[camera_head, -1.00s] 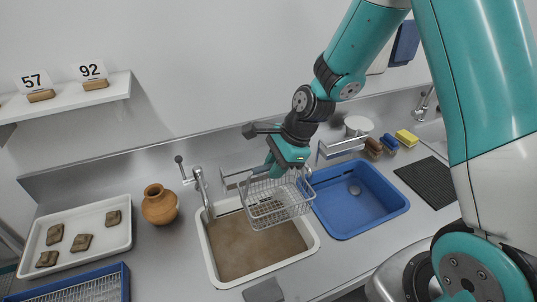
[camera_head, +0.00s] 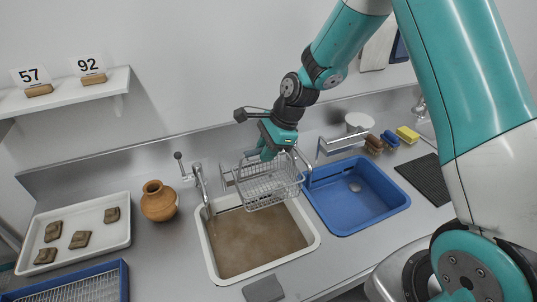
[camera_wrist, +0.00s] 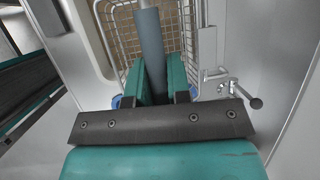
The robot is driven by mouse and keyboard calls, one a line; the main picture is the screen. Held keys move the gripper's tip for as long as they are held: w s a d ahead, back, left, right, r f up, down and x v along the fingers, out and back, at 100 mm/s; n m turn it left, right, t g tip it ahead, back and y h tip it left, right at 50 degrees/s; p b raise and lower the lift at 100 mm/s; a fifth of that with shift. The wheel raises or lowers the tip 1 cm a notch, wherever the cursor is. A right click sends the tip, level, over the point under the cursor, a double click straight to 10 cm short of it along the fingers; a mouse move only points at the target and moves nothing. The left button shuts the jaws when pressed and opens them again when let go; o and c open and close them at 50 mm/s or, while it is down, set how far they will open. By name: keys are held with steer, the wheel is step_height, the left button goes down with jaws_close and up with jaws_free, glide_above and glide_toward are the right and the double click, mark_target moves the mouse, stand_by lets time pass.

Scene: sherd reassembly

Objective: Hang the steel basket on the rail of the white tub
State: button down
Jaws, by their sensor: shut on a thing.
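The steel basket (camera_head: 268,188) is a wire basket held over the back part of the white tub (camera_head: 213,262), which holds brownish water. My gripper (camera_head: 268,152) is shut on the basket at its back side. In the wrist view, my gripper (camera_wrist: 165,85) closes on a grey bar, and the wire basket (camera_wrist: 122,38) spreads out beyond it. A metal rail (camera_head: 228,180) shows behind the white tub, partly hidden by the basket. I cannot tell whether the basket touches it.
A tap (camera_head: 201,186) stands just left of the basket. A blue tub (camera_head: 345,225) with its own rail (camera_head: 343,143) lies to the right. A clay pot (camera_head: 158,202) and a white tray of sherds (camera_head: 107,240) are left. A grey block (camera_head: 264,289) lies in front.

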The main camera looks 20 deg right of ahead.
steer(key=shift+w+f+b, duration=0.3)
steer(key=shift+f+b, duration=0.15)
steer(key=shift+f, duration=0.35)
steer(key=shift+w+f+b, duration=0.25)
steer(key=shift+f+b, duration=0.2)
steer(key=shift+f, duration=0.3)
steer(key=c, duration=1)
jaws_free()
steer(key=shift+r, duration=0.1)
steer(key=b+v, duration=0.2)
steer(key=v, duration=1.5)
steer(key=shift+b, duration=0.35)
